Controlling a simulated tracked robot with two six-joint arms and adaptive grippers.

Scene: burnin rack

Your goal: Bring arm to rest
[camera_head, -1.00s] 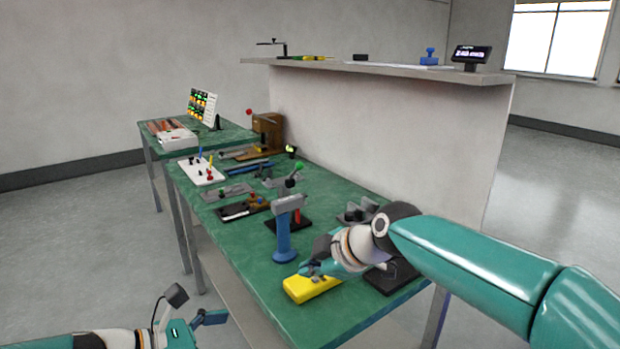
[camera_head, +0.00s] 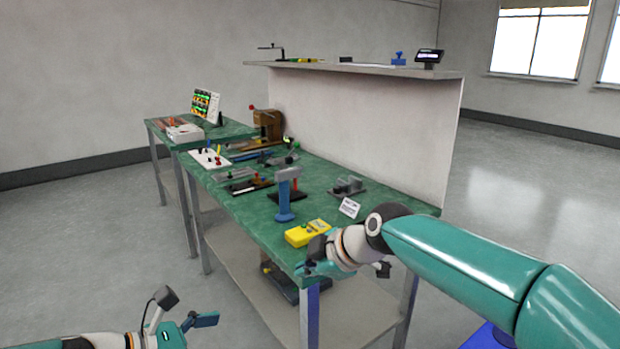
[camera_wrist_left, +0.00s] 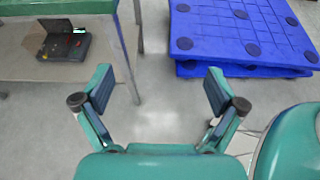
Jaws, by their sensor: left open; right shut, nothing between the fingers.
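My right arm comes in from the right in the head view, and its gripper (camera_head: 318,268) is at the near corner of the green-topped bench (camera_head: 250,222), close to a yellow meter (camera_head: 307,232). It is shut and holds nothing visible; the wrist partly hides its fingers. My left gripper (camera_head: 188,310) is low at the bottom left of the head view, in front of the bench and clear of it. In the left wrist view its two fingers (camera_wrist_left: 160,92) are spread wide with only floor between them.
A blue stand (camera_head: 285,200), a small white sign (camera_head: 349,207) and a grey fixture (camera_head: 347,187) stand on the bench. A dark case (camera_head: 285,285) lies on its lower shelf. Blue pallets (camera_wrist_left: 240,35) lie on the floor. Open floor lies left of the bench.

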